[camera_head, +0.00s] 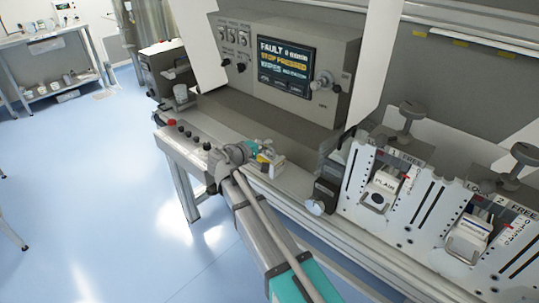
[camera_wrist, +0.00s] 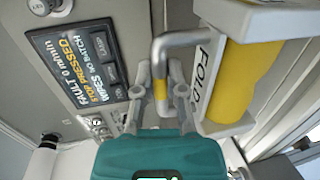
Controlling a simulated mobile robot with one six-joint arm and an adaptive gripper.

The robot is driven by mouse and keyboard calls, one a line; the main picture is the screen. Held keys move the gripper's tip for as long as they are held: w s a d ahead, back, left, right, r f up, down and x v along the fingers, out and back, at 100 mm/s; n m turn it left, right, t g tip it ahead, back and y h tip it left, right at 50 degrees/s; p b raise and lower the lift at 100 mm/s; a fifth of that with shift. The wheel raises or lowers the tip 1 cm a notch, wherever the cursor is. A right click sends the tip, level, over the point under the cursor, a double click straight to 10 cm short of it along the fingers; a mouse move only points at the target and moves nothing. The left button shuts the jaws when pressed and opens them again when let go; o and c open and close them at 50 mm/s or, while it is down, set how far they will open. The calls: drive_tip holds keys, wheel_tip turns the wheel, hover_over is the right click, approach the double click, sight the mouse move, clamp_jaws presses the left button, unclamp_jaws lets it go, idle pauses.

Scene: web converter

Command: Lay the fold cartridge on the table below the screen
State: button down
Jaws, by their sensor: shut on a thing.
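The fold cartridge (camera_wrist: 235,75) is a pale frame with yellow rollers, a bent grey metal handle and the word FOLD on its side. My gripper (camera_wrist: 160,80) is shut on the handle, one finger on each side of it. In the head view my gripper (camera_head: 246,152) and the small pale and yellow cartridge (camera_head: 266,158) are in front of the machine, partly hidden by my arm; I cannot tell whether the cartridge touches anything. The screen (camera_head: 286,67), showing a fault message, is above and behind; it also shows in the wrist view (camera_wrist: 80,62). The grey surface (camera_head: 250,118) below the screen looks clear.
A control strip with a red button (camera_head: 171,122) and black knobs lies left of my gripper. A dark block with a round knob (camera_head: 318,200) and slotted white units (camera_head: 385,190) stand to the right.

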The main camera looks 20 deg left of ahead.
sight(267, 153)
drive_tip(key=shift+w+f+b, duration=0.45)
drive_tip(key=shift+f+b, duration=0.25)
drive_tip(key=shift+f, duration=0.05)
drive_tip(key=shift+f+b, duration=1.25)
drive_tip(key=shift+f, duration=0.15)
drive_tip(key=c, duration=0.7)
unclamp_jaws()
drive_tip(key=shift+r, duration=0.25)
drive_tip(key=p+v, duration=0.2)
drive_tip(key=v, duration=1)
drive_tip(key=shift+s, duration=0.1)
